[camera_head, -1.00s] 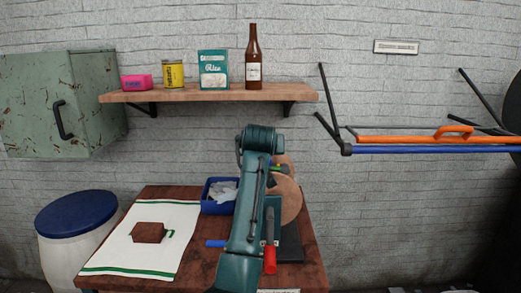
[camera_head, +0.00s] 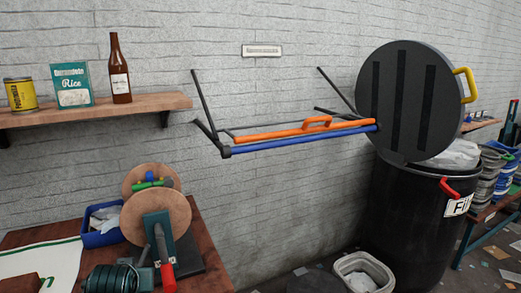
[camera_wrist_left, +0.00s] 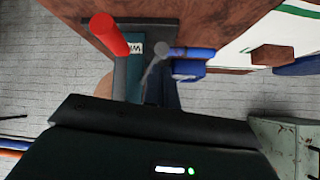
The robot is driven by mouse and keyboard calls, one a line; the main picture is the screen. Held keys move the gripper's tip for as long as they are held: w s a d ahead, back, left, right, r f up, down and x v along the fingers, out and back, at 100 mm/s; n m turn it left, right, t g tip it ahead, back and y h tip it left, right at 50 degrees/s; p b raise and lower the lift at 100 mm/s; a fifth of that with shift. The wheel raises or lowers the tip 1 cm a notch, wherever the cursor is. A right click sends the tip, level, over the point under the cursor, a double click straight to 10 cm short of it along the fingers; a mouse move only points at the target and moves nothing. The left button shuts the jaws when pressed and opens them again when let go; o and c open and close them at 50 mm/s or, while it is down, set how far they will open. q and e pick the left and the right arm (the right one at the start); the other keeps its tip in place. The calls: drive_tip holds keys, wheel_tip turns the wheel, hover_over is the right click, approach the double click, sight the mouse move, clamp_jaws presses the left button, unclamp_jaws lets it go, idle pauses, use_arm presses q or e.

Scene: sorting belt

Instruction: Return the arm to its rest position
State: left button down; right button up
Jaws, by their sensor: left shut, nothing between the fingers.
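My left gripper (camera_wrist_left: 155,122) shows in the left wrist view as a dark body with a black bar across it. It is shut and holds nothing. Beyond it in that view are a red handle (camera_wrist_left: 109,34) and a blue handle (camera_wrist_left: 190,53) on a teal and dark stand over the brown table. In the head view a teal part of my left arm (camera_head: 115,279) is at the bottom left, in front of the table. My right arm is in neither view.
The brown table (camera_head: 212,262) holds a stand with brown discs (camera_head: 160,215), a blue bin (camera_head: 100,239) and a white cloth (camera_head: 40,262). A shelf (camera_head: 150,103) and an orange and blue rack (camera_head: 300,138) are on the wall. A black barrel (camera_head: 405,215) with its lid (camera_head: 410,100) raised stands right.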

use_arm(q)
drive_tip(key=s+d+f+m+g+h, duration=0.1)
drive_tip(key=s+d+f+m+g, duration=0.15)
drive_tip(key=s, duration=0.75)
drive_tip(key=s+d+f+m+g+h, duration=0.1)
drive_tip(key=s+d+f+h, duration=0.2)
drive_tip(key=s, duration=0.7)
drive_tip(key=s+d+f+m+g, duration=0.1)
drive_tip(key=s+d+f+g, duration=0.15)
drive_tip(key=s+f, duration=0.45)
drive_tip(key=w+d+f+t+h, duration=0.2)
drive_tip(key=w+d+f+t, duration=0.2)
drive_tip(key=d+f+t, duration=0.2)
drive_tip(key=shift+d+m+t+h, duration=0.25)
drive_tip(key=shift+m+t, duration=0.2)
drive_tip(key=shift+t, duration=0.45)
drive_tip(key=shift+w+a, duration=0.1)
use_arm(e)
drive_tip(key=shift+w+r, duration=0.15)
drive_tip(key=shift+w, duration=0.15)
